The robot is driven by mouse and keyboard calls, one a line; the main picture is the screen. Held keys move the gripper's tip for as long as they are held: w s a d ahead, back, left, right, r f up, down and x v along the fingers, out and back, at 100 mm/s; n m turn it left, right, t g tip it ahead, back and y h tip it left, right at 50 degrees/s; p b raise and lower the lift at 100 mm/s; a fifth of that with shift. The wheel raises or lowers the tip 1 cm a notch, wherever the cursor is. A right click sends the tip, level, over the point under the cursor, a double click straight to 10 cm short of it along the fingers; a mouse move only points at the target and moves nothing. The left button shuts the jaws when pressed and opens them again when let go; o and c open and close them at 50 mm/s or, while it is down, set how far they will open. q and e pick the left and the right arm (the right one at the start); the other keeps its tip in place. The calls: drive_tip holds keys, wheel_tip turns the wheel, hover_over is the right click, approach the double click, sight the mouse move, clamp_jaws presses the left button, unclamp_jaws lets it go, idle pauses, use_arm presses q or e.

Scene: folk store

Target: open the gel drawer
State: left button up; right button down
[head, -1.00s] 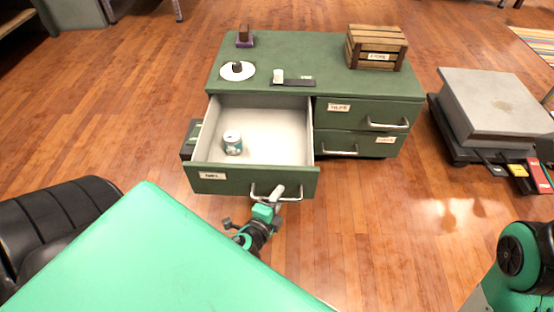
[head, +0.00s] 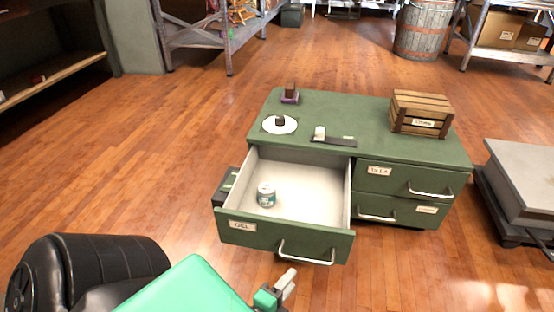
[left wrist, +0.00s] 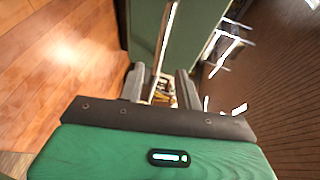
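The gel drawer (head: 240,226), labelled GEL, is pulled well out of the green cabinet (head: 370,150). A small can (head: 266,195) stands inside it at the left. The drawer's metal handle (head: 306,260) is on its front face. My left gripper (head: 286,282) is just below and in front of the handle, seemingly a little apart from it. In the left wrist view my left gripper (left wrist: 160,88) has its two grey fingers apart, with the handle bar (left wrist: 164,45) lined up with the gap between them. My right gripper is out of view.
Two closed drawers (head: 400,185) are at the cabinet's right. On top are a wooden crate (head: 420,114), a white plate (head: 268,124) and small items. Wood floor lies open to the left.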

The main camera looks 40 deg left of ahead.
use_arm(q)
drive_tip(key=shift+b+v, duration=1.2)
drive_tip(key=shift+v, duration=0.9)
